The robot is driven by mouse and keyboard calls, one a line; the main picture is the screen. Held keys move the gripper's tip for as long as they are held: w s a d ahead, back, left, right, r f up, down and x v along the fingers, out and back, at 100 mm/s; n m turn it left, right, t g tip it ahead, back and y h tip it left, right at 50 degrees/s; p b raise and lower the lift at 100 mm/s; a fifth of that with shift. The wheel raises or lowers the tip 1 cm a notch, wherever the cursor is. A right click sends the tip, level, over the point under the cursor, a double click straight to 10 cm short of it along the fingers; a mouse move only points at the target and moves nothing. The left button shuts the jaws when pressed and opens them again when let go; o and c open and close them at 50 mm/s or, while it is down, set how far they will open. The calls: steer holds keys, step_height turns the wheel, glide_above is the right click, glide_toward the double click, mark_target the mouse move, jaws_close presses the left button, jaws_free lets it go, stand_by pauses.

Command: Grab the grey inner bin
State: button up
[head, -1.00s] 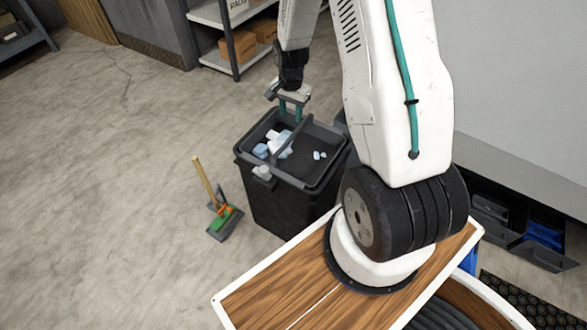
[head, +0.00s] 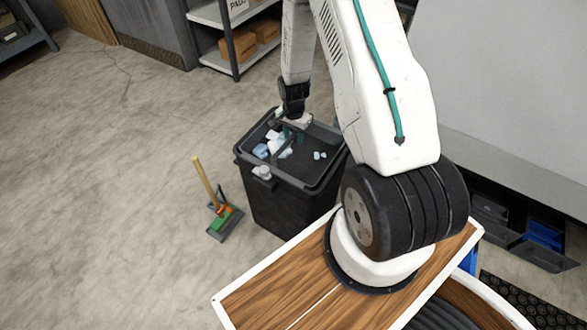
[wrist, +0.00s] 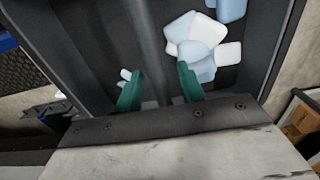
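The grey inner bin (head: 322,170) sits inside a black outer bin (head: 275,208) on the floor, upright. A grey bar handle (wrist: 151,45) crosses its top. White and pale blue pieces (head: 276,143) lie in it, also in the wrist view (wrist: 198,42). My gripper (head: 293,134) is low over the bin's mouth, pointing down. In the wrist view its teal fingers (wrist: 160,72) are apart, one each side of the bar, with gaps visible. I cannot tell exactly how deep the fingertips reach beside the bar.
A small broom and dustpan (head: 224,218) stand on the floor left of the bin. A shelf with cardboard boxes (head: 238,46) is behind. A wood-topped surface (head: 270,302) is in front. Open floor (head: 110,190) lies to the left.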

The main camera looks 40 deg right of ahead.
steer(key=shift+c, duration=0.3)
jaws_close()
stand_by(1.1)
